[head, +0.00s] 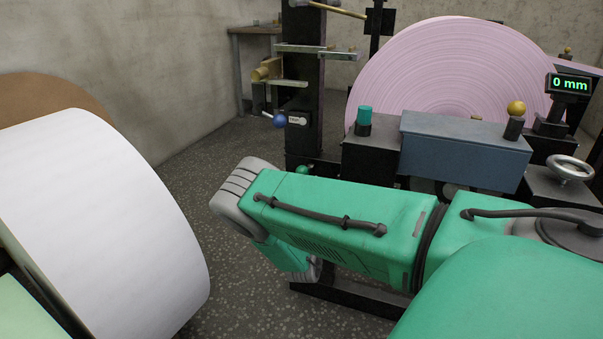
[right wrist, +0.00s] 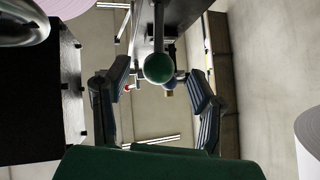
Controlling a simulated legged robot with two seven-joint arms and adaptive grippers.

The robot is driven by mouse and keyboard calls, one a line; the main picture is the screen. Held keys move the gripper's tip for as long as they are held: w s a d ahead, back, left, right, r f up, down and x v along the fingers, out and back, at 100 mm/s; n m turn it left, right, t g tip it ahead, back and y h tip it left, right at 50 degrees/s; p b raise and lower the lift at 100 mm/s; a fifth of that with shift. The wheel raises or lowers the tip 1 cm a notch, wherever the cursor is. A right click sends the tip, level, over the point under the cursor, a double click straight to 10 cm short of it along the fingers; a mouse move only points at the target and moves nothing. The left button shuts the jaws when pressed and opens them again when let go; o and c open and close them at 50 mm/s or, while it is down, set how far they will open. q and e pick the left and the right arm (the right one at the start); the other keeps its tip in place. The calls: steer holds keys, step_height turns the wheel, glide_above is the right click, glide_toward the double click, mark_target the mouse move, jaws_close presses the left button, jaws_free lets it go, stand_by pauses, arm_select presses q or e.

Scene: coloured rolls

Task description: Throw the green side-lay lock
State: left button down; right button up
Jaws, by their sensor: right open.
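The green side-lay lock shows as a green ball knob (right wrist: 159,68) on a dark stem in the right wrist view. It sits between the two fingers of my right gripper (right wrist: 160,84), which are apart, with a gap on both sides of the ball. In the head view a small part of a green ball (head: 302,170) shows just above my right forearm, at the foot of the dark post. My left gripper is in neither view.
A blue ball lever (head: 280,120) stands on the dark post (head: 305,75). A black box with a green cap (head: 364,115), a yellow knob (head: 516,108), a handwheel (head: 570,170) and a "0 mm" display (head: 570,84) are at right.

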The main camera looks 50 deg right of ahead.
steer(key=v, duration=0.9)
steer(key=shift+f, duration=0.15)
steer(key=shift+a, duration=0.15)
